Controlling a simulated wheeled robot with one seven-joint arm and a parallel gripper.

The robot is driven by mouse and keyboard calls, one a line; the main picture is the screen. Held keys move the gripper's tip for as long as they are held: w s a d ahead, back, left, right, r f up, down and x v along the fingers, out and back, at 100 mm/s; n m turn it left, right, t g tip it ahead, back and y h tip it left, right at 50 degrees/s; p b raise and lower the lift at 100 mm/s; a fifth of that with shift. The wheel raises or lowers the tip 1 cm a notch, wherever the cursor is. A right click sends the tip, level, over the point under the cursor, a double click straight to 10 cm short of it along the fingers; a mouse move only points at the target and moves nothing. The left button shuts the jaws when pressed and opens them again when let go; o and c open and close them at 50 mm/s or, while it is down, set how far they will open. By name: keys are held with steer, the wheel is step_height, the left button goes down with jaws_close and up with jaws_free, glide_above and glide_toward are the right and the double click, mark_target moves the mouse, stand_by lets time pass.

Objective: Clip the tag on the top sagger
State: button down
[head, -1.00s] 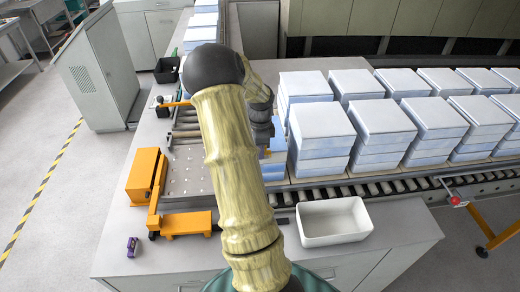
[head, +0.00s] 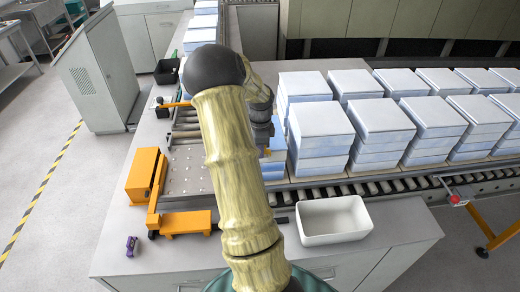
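Stacks of pale blue-white saggers stand at the right; the nearest stack has a flat top sagger (head: 320,119). Another, lower stack (head: 274,167) shows partly behind my arm, at the right edge of the perforated plate. My gripper (head: 266,150) points down over this lower stack, mostly hidden by my own arm. I cannot tell whether its fingers are open or hold anything, or whether it touches the sagger. I cannot make out a tag. A small purple object (head: 131,243) lies at the front left of the bench; I cannot tell if it is a clip.
An empty white bin (head: 333,222) stands at the bench front. An orange frame (head: 182,223) and orange box (head: 144,174) border the perforated plate (head: 188,178) on the left. A roller conveyor (head: 400,187) runs right. A black bin (head: 167,70) stands at the back.

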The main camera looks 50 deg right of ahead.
steer(key=shift+s+a+f+g+b, duration=0.15)
steer(key=shift+s+a+f, duration=0.15)
steer(key=shift+f, duration=0.35)
steer(key=shift+s+a+f+g+b, duration=0.15)
steer(key=shift+a+f, duration=0.1)
steer(key=shift+f, duration=0.4)
steer(key=c, duration=1.3)
jaws_free()
steer(key=shift+c, duration=0.2)
steer(key=shift+o, duration=0.5)
steer(key=shift+s+a, duration=0.15)
steer(key=shift+r, duration=0.2)
steer(key=r+p, duration=0.2)
steer(key=r, duration=0.1)
steer(key=r+p, duration=0.3)
steer(key=d+r+p, duration=0.1)
steer(key=r+p, duration=0.1)
steer(key=r, duration=0.1)
steer(key=shift+w+r, duration=0.2)
steer(key=shift+a+r+p, duration=0.15)
steer(key=shift+r+p, duration=0.25)
